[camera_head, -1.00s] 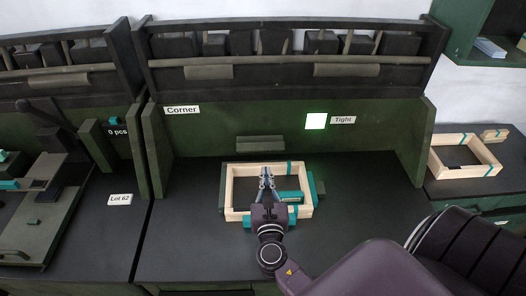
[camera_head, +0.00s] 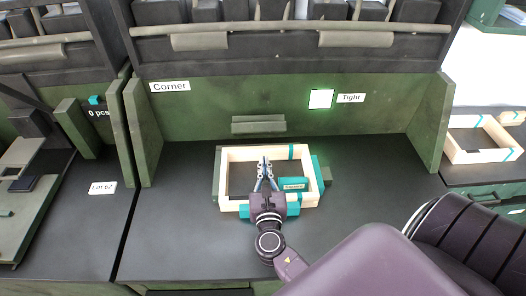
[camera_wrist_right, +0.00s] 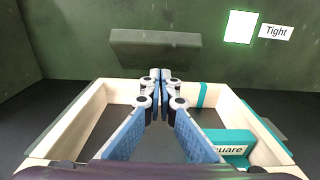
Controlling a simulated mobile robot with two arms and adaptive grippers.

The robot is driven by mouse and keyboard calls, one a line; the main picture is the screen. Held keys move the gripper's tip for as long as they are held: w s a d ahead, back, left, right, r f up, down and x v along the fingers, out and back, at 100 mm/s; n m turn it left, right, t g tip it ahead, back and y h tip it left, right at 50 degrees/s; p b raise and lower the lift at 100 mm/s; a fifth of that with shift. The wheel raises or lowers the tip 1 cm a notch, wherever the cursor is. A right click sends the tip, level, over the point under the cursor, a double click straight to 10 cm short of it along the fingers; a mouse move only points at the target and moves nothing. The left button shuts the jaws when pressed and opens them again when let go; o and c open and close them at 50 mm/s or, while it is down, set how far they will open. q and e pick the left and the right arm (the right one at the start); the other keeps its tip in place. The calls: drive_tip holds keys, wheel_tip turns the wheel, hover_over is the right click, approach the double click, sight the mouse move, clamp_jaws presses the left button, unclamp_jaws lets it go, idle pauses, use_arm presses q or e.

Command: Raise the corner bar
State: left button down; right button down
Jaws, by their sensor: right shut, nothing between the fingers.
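A short dark green bar (camera_head: 258,124) sticks out low on the green back panel, behind a pale wooden crate frame (camera_head: 236,154). It also shows at the top of the right wrist view (camera_wrist_right: 155,50). A "Corner" label (camera_head: 170,86) is at the panel's upper left. My right gripper (camera_head: 264,162) is shut and empty above the inside of the frame. Its blue fingers point toward the bar, apart from it, with the tips together in the wrist view (camera_wrist_right: 157,78). My left gripper is out of view.
A teal block (camera_head: 293,184), marked "Square" in the wrist view, sits inside the frame at right. Teal pieces touch the frame's edges. A lit white square (camera_head: 320,99) is beside a "Tight" label (camera_head: 351,98). Bench space is clear left of the frame. Another wooden frame (camera_head: 484,155) lies at right.

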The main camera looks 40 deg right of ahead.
sight(262, 124)
drive_tip(key=p+x, duration=0.1)
drive_tip(key=x, duration=0.8)
drive_tip(key=shift+w+d, duration=0.25)
drive_tip(key=shift+w, duration=0.05)
drive_tip(key=shift+r, duration=0.1)
drive_tip(key=r+p, duration=0.1)
drive_tip(key=p, duration=0.2)
drive_tip(key=r+p, duration=0.1)
drive_tip(key=p, duration=0.1)
drive_tip(key=w+r+g+p, duration=0.1)
drive_tip(key=p, duration=0.2)
drive_tip(key=shift+w+d+r+p, duration=0.1)
drive_tip(key=shift+d+p, duration=0.25)
drive_tip(key=shift+d, duration=0.05)
drive_tip(key=shift+w+d+r+p, duration=0.35)
drive_tip(key=shift+w+r+p, duration=0.3)
drive_tip(key=shift+r, duration=0.35)
